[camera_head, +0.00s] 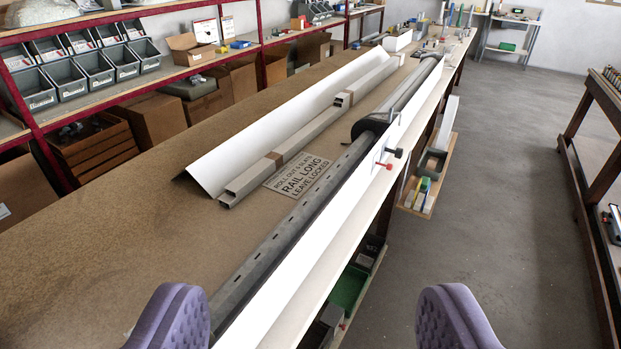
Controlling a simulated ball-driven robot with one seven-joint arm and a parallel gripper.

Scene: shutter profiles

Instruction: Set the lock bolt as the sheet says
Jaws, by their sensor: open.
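The sheet (297,176) lies flat on the bench. A small black knob (395,153) and a small red knob (385,166) stick out at the bench's front side, beside the dark roller. I cannot tell for sure which is the lock bolt, or its setting. My gripper (314,318) shows as two purple padded fingers at the bottom, wide apart and empty, well short of the knobs.
A grey slotted slat (300,222) runs from the dark roller (374,123) along a white front rail (283,312). White and grey profiles (290,110) lie behind on the brown bench (70,262). A shelf (433,185) with items hangs below. The floor (480,240) at right is clear.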

